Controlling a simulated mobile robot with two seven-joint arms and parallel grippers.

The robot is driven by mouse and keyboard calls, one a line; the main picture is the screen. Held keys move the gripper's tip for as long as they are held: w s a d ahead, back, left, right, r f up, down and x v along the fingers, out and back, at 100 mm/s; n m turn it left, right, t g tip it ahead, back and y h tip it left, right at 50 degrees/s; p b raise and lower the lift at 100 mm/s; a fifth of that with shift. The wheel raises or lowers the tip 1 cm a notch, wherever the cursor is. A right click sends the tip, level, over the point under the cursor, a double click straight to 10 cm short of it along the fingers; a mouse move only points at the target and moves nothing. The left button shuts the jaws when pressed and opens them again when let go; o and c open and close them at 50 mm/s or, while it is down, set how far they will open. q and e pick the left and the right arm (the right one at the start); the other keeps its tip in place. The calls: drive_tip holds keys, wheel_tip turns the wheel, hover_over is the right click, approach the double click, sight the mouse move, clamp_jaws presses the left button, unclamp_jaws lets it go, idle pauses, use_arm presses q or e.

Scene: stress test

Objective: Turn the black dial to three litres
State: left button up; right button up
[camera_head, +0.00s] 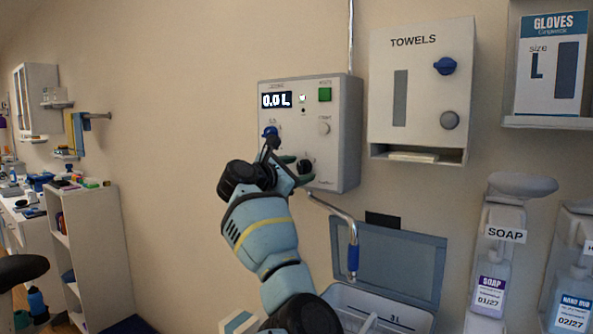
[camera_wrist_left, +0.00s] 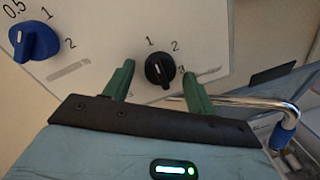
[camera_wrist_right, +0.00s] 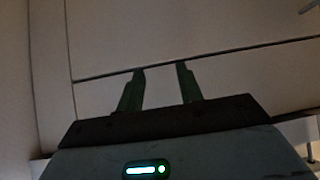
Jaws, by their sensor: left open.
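The black dial (camera_head: 305,166) sits low on the grey wall dispenser (camera_head: 352,130), partly behind my left gripper (camera_head: 297,168). In the left wrist view the black dial (camera_wrist_left: 159,70) lies between the two green fingertips, with 1 and 2 printed above it and a 3 partly hidden by the right finger. My left gripper (camera_wrist_left: 160,68) is open, a finger on each side of the dial; I cannot tell whether they touch it. The display (camera_head: 276,100) reads 0.0 L. My right gripper (camera_wrist_right: 161,68) is open and empty, facing a pale panelled surface.
A blue dial (camera_head: 270,132) marked 0.5, 1, 2 is up and left of the black one. A green button (camera_head: 324,94) and white knob (camera_head: 323,128) are on the panel. A spout with a blue end (camera_head: 353,258) hangs over an open bin (camera_head: 388,266). The towel box (camera_head: 420,90) is close right.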

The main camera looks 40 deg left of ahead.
use_arm(q)
drive_tip(key=c, duration=1)
drive_tip(key=shift+m, duration=0.3)
drive_tip(key=m, duration=0.9)
drive_tip(key=shift+r+g+y, duration=0.2)
drive_tip(key=shift+g+y, duration=0.1)
drive_tip(key=shift+g, duration=0.1)
drive_tip(key=m, duration=0.7)
drive_tip(key=shift+y, duration=0.4)
drive_tip(key=m, duration=0.5)
drive_tip(key=shift+d+r+m+y, duration=0.1)
drive_tip(key=shift+d+m+y, duration=0.1)
drive_tip(key=shift+m+y, duration=0.2)
